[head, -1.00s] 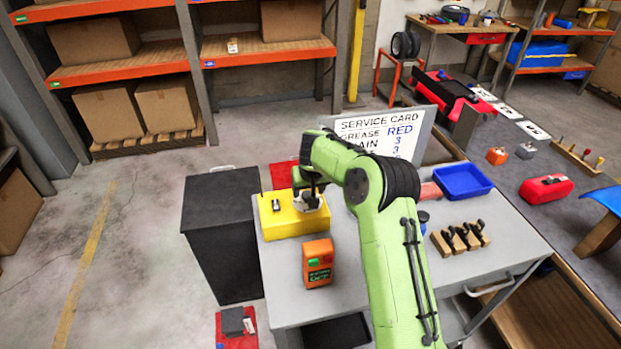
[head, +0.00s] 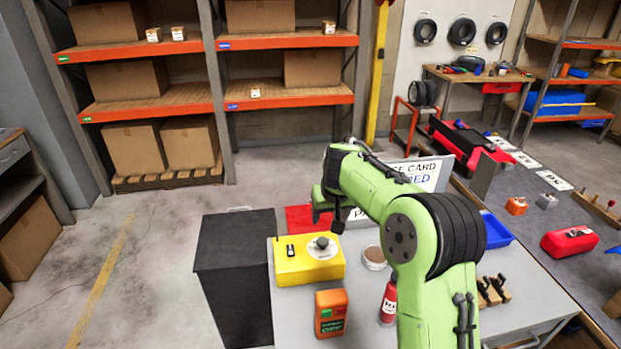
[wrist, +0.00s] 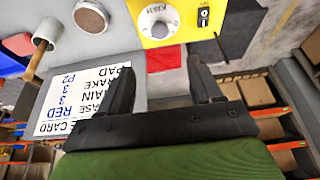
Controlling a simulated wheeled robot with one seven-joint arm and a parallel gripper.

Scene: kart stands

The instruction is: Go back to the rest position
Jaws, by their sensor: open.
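My gripper (head: 338,226) is above the grey workbench (head: 290,330), at the end of my raised green arm. In the wrist view its two black fingers (wrist: 165,85) stand well apart with nothing between them. A yellow box (head: 310,268) with a round knob and a small black switch sits on the bench just below and left of my gripper, apart from it. The knob (wrist: 159,27) also shows in the wrist view. The service card (head: 425,176) stands behind my arm, which hides part of it.
An orange device (head: 331,312), a red bottle (head: 388,302) and a round container (head: 374,257) stand on the bench. A blue tray (head: 497,231) is behind my arm. A black cabinet (head: 232,260) stands left of the bench. Floor farther left is clear.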

